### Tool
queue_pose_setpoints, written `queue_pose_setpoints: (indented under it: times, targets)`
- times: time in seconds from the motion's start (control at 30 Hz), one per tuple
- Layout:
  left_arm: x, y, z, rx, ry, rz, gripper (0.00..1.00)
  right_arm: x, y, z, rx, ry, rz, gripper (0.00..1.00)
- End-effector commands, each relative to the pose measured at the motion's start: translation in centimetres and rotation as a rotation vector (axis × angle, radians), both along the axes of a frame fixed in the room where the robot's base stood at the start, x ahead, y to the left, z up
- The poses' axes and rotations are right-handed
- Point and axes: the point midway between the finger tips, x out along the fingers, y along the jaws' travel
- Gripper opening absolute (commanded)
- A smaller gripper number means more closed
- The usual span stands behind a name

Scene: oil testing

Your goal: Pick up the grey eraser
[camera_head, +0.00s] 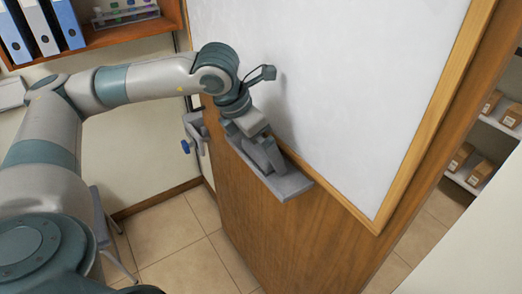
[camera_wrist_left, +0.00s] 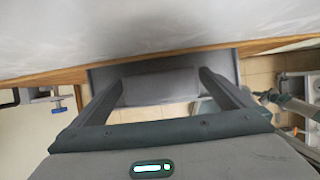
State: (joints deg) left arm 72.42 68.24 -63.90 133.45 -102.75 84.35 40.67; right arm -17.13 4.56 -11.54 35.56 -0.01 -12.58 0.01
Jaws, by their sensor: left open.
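The grey eraser (camera_wrist_left: 160,88) shows in the left wrist view as a plain block on the grey ledge (camera_wrist_left: 228,66) below the whiteboard. My left gripper (camera_head: 266,156) is at the ledge (camera_head: 294,186) in the head view, pointing down along the board. Its two fingers are apart. In the wrist view they reach to either side of the eraser, with the block between the tips; I cannot tell whether they touch it. In the head view the gripper largely hides the eraser. My right gripper is in neither view.
The whiteboard (camera_head: 350,75) with its wooden frame rises right behind the gripper. A grey clamp with a blue knob (camera_head: 186,146) is left of the ledge. A shelf with binders (camera_head: 42,28) is at upper left. Shelves with boxes (camera_head: 480,172) are at far right.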

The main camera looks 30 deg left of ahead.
Motion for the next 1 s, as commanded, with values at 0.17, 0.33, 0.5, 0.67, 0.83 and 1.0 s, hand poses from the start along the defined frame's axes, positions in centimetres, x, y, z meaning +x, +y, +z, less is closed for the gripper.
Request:
queue_pose_setpoints:
  times: [0.17, 0.33, 0.5, 0.67, 0.83, 1.0]
  targets:
    - [0.0, 0.0, 0.0, 0.0, 0.0, 0.0, 1.0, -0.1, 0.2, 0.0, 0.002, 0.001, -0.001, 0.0]
    - [0.0, 0.0, 0.0, 0.0, 0.0, 0.0, 0.98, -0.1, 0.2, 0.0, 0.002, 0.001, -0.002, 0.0]
    - [0.0, 0.0, 0.0, 0.0, 0.0, 0.0, 0.63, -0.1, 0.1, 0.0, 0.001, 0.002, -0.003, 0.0]
    - [0.0, 0.0, 0.0, 0.0, 0.0, 0.0, 0.63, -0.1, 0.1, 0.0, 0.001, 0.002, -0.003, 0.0]
    - [0.0, 0.0, 0.2, 0.0, -0.001, 0.0, 0.63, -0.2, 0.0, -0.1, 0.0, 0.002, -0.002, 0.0]
    - [0.1, 0.0, 1.0, -0.001, -0.003, 0.0, 0.63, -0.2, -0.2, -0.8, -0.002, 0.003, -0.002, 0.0]
